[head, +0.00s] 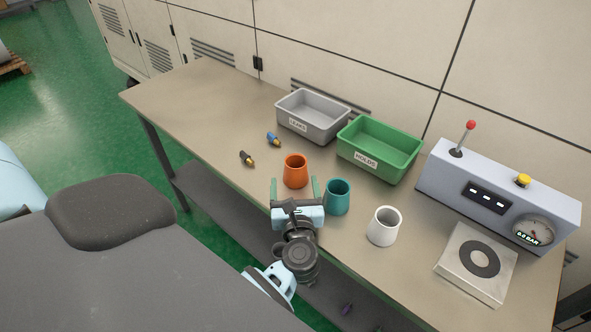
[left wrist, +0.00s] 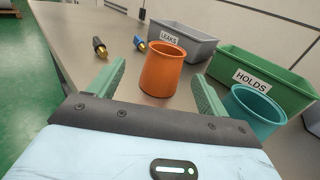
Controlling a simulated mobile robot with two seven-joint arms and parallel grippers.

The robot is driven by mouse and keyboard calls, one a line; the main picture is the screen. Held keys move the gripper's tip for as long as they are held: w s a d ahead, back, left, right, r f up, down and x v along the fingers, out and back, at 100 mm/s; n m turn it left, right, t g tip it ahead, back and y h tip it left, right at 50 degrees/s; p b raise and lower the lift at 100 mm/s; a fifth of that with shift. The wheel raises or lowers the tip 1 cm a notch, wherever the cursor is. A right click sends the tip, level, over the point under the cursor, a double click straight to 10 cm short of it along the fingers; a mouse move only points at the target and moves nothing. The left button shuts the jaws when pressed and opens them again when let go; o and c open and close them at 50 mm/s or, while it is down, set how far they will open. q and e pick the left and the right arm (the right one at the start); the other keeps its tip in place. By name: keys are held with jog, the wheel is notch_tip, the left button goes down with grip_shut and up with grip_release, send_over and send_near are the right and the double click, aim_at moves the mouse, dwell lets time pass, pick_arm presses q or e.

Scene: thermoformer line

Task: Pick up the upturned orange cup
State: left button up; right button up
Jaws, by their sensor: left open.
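The orange cup (head: 296,172) stands on the bench, and what looks like its open rim faces up. It also shows in the left wrist view (left wrist: 163,72), beyond and between my fingers. My left gripper (head: 294,188) is open and empty, its two green fingers pointing at the cup from the bench's front side. The fingers are spread wider than the cup and appear still short of it; I cannot tell the exact gap. My right gripper is out of view.
A teal cup (head: 337,197) stands close right of my left gripper, and a white cup (head: 384,227) farther right. Behind are the grey LEAKS bin (head: 312,124) and green HOLDS bin (head: 352,158). Two small connectors (head: 247,158) lie left. A gauge box (head: 475,188) stands right.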

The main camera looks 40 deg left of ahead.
aim_at(294, 173)
pick_arm(q)
jog(key=x, duration=0.3)
jog(key=shift+d+r, duration=0.1)
jog(key=shift+w+a, duration=0.35)
jog(key=shift+w, duration=0.05)
jog(key=shift+w+d+p+x, duration=0.15)
jog(key=shift+p+x, duration=0.15)
jog(key=shift+x, duration=0.65)
jog(key=shift+w+d+p+x, duration=0.15)
jog(key=shift+p+x, duration=0.1)
jog(key=shift+x, duration=0.75)
jog(key=shift+w+a, duration=0.45)
jog(key=shift+f, duration=0.2)
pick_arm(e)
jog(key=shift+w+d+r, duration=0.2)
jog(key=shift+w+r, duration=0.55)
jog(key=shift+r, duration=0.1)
pick_arm(q)
jog(key=c, duration=1)
jog(key=shift+c, duration=0.2)
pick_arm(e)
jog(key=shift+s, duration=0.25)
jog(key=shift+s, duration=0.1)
